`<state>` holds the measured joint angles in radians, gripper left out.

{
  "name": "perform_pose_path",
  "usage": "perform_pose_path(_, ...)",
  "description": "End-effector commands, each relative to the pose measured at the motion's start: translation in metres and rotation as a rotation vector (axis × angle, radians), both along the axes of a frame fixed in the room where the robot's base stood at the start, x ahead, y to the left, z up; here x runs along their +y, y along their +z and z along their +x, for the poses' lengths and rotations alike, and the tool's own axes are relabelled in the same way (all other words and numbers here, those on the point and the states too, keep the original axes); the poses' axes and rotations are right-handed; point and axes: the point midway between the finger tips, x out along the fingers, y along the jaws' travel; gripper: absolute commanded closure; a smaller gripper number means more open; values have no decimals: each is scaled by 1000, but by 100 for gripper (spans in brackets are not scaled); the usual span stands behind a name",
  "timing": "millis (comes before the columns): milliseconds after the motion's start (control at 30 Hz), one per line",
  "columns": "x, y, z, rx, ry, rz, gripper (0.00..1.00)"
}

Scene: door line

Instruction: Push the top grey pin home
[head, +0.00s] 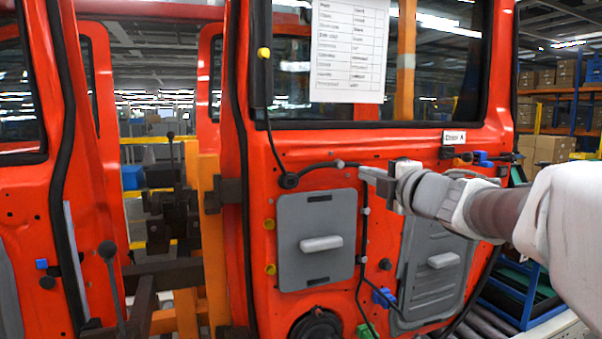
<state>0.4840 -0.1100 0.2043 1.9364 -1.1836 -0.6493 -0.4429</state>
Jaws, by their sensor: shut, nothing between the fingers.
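A red door stands in front of me in the head view, with a thin black cable (312,167) running across its inner face and branching downward. A small grey pin (340,164) sits on the upper run of this cable, above the grey panel. It is too small to tell how deep it sits. A further small grey pin (365,211) shows on the downward branch. My gripper (363,172) reaches in from the right with its fingers shut and empty. Its tips are just right of the top pin, close to the door face, and appear apart from the pin. The gripper hides part of the cable.
A grey panel (317,242) with a light handle is below the pin, and a second grey panel (436,262) lies under my arm. A blue connector (384,297) and green connector (366,330) sit low. A paper sheet (349,50) hangs on the window.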

Motion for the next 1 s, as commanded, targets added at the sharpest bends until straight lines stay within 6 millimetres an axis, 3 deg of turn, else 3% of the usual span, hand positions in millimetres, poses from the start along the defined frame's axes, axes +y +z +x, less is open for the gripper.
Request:
perform_pose_path(167,5,-1,14,1,2,1,100)
perform_pose_path(533,23,0,68,1,2,1,100)
perform_pose_path(1000,26,0,76,0,1,0,100)
